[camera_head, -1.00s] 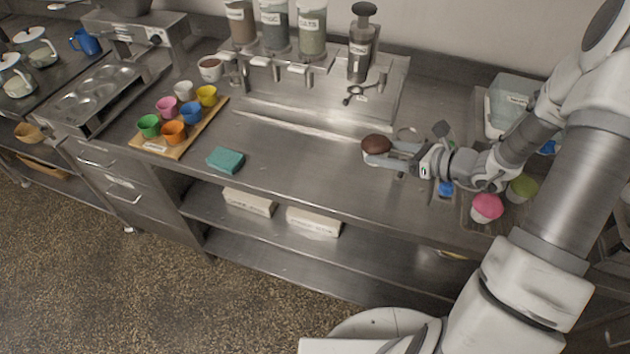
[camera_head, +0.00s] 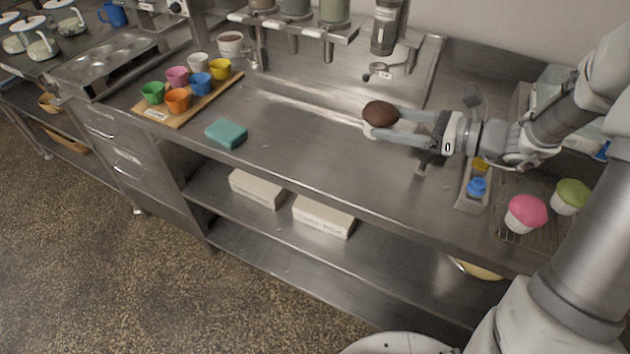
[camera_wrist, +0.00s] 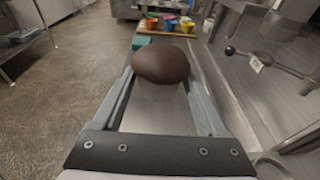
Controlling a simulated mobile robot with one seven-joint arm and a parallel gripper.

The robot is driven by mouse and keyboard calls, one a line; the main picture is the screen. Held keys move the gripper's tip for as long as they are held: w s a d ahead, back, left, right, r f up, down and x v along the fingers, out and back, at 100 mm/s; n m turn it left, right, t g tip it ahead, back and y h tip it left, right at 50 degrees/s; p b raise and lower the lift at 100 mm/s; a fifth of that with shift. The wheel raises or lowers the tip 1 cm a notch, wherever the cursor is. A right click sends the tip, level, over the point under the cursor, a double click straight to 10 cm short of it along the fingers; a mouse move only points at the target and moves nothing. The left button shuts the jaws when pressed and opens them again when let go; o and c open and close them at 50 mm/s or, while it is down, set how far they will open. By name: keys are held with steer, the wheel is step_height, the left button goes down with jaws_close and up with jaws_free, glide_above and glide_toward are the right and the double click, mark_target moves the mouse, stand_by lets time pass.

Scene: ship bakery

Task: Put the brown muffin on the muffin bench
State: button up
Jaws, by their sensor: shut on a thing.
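The brown muffin (camera_head: 380,114) has a dark domed top and a pale base. My gripper (camera_head: 388,122) is shut on it and holds it above the steel counter (camera_head: 330,160). In the wrist view the muffin (camera_wrist: 161,64) sits between the two fingertips, with its dark top towards the camera. A pink-topped muffin (camera_head: 526,212) and a green-topped muffin (camera_head: 571,196) stand at the right end of the counter, below my arm. I cannot tell from a label which surface is the muffin bench.
A wooden board (camera_head: 188,108) with several coloured cups lies at the left, near a teal sponge (camera_head: 226,133). Dispensers (camera_head: 335,14) hang at the back. A small tray with a blue-capped bottle (camera_head: 477,187) stands right of the gripper. The middle counter is clear.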

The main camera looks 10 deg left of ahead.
steer(key=shift+s+a+f+n+b, duration=0.1)
steer(key=shift+s+a+n+b, duration=0.15)
steer(key=shift+a, duration=0.2)
steer(key=b, duration=0.2)
glide_above(325, 171)
step_height(325, 171, down, 7)
steer(key=shift+d+r, duration=0.1)
steer(key=shift+r, duration=0.1)
steer(key=shift+f+b, duration=0.6)
steer(key=shift+f, duration=1.4)
steer(key=shift+f, duration=0.1)
steer(key=shift+f, duration=0.15)
steer(key=o, duration=0.9)
